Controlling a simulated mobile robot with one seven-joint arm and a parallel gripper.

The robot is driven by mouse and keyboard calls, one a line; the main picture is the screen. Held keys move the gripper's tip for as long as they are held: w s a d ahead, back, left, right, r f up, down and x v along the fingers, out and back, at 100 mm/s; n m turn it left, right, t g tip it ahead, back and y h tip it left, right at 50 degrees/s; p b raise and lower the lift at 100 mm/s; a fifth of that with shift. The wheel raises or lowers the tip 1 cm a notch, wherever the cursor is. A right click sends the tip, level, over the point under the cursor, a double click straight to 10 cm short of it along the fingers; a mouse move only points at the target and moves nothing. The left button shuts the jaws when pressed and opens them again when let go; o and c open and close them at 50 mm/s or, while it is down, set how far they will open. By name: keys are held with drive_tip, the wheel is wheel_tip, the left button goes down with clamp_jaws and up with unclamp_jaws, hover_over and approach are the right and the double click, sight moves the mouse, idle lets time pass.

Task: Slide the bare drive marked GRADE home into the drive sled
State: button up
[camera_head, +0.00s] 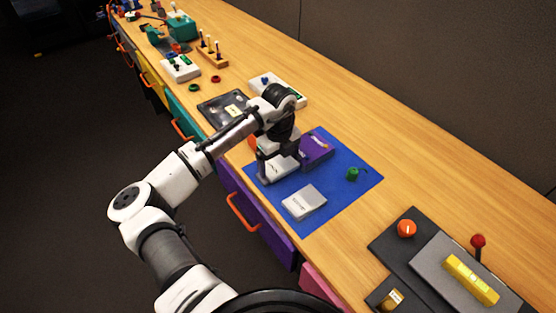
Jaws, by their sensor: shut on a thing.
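The blue mat (345,190) carries the task's objects. A purple drive sled (318,152) lies near its far left part. My gripper (279,167) is just left of the sled, shut on a silver-grey bare drive (284,168). The held drive lies flat and low, with one end close to the sled's opening; my gripper hides part of it, and I cannot tell if it has entered. A second silver-grey bare drive (304,202) lies loose on the mat in front. The dark print on the drives is too small to read.
A small green knobbed item (352,174) stands on the mat's right side. A dark panel with an orange knob (407,229), a red-topped lever (478,241) and a yellow bar (471,280) is at the lower right. A black tray (213,108) lies behind my arm.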

drive_tip(key=shift+w+d, duration=0.2)
drive_tip(key=shift+d, duration=0.1)
drive_tip(key=o, duration=0.6)
drive_tip(key=shift+r, duration=0.2)
drive_tip(key=shift+d+r+p, duration=0.15)
drive_tip(key=shift+r+p, duration=1.15)
drive_tip(key=shift+r, duration=0.25)
drive_tip(key=shift+r+p, duration=1.1)
drive_tip(key=shift+r, duration=0.65)
